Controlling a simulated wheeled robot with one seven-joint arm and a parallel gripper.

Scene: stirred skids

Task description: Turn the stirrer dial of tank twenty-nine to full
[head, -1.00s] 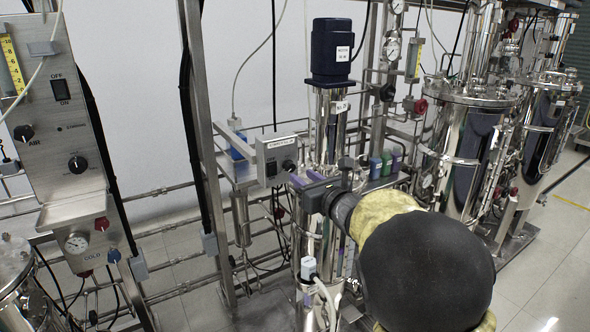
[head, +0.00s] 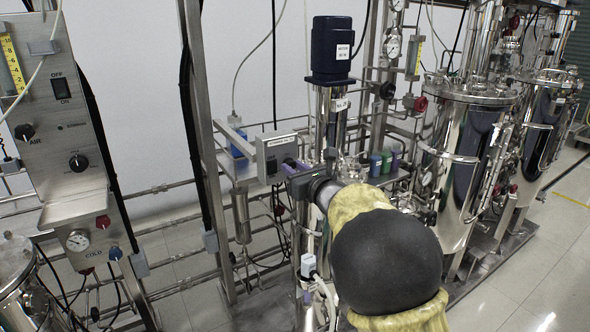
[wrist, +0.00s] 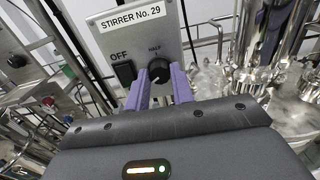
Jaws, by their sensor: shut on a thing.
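The stirrer control box (wrist: 110,48) carries a "STIRRER No. 29" label, a black OFF switch (wrist: 125,72) and a black dial (wrist: 159,68) under the word HALF. In the wrist view, my gripper (wrist: 160,80) has its purple fingers on either side of the dial and is shut on it. A light mark shows on the dial's lower part; its exact setting is hard to read. In the head view, the box (head: 272,160) stands left of the tank's steel column, and my gripper (head: 291,164) is at its right side, hiding the dial.
A dark blue motor (head: 332,48) tops the steel column beside the box. An upright frame post (head: 207,130) stands left of it. Another panel with dials (head: 65,130) is at far left. Large steel tanks (head: 465,150) stand to the right.

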